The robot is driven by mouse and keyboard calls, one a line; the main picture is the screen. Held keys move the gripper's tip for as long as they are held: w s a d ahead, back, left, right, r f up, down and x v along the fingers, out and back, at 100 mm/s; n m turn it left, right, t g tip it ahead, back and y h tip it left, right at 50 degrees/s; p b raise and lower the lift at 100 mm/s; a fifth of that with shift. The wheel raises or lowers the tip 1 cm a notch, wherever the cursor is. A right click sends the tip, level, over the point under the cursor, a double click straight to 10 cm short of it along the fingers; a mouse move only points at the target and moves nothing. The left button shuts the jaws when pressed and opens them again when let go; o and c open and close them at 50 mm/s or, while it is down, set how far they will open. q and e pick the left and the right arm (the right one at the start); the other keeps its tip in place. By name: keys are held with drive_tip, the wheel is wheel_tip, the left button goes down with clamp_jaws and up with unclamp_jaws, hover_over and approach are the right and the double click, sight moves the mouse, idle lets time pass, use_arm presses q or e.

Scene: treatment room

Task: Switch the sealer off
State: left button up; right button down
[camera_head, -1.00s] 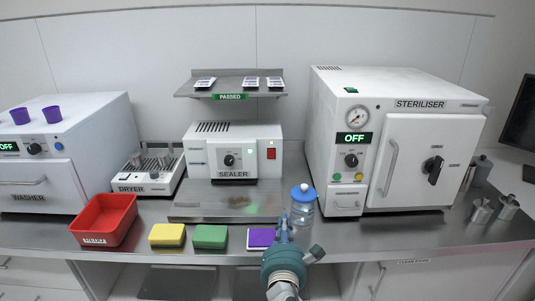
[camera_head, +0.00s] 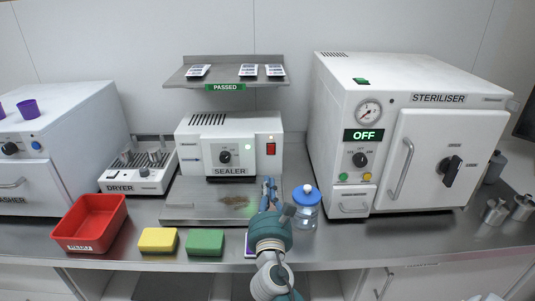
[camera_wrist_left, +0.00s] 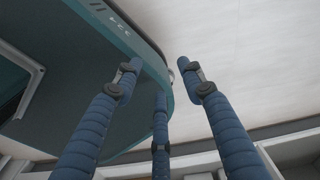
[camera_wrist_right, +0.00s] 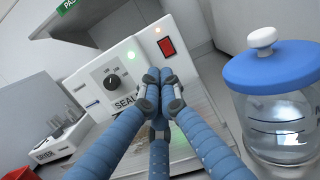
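The white sealer (camera_head: 205,162) stands on the counter below the shelf, with a black dial (camera_head: 225,156), a lit green lamp (camera_head: 248,146) and a red switch (camera_head: 270,148) on its front. The red switch also shows in the right wrist view (camera_wrist_right: 166,47), with the dial (camera_wrist_right: 114,82) to its left. My right gripper (camera_head: 268,184) is in front of and below the red switch, apart from it. Its fingertips are together and empty in the right wrist view (camera_wrist_right: 160,76). My left gripper (camera_wrist_left: 156,75) has its fingers spread and holds nothing; it is out of the head view.
A jar with a blue lid (camera_head: 306,205) stands just right of my right gripper. The steriliser (camera_head: 325,130) is at the right, the dryer (camera_head: 140,185) at the left. A red tray (camera_head: 91,238), yellow sponge (camera_head: 158,240) and green sponge (camera_head: 205,242) line the front edge.

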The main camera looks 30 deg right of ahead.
drive_tip(key=p, duration=0.1)
approach(267, 146)
drive_tip(key=x, duration=0.5)
drive_tip(key=shift+w+d, duration=0.2)
use_arm(q)
drive_tip(key=shift+w+d+r, duration=0.4)
drive_tip(key=shift+w+r, duration=0.4)
use_arm(e)
drive_tip(key=shift+w+d, duration=0.15)
drive_tip(key=shift+w, duration=0.15)
drive_tip(key=shift+r, duration=0.1)
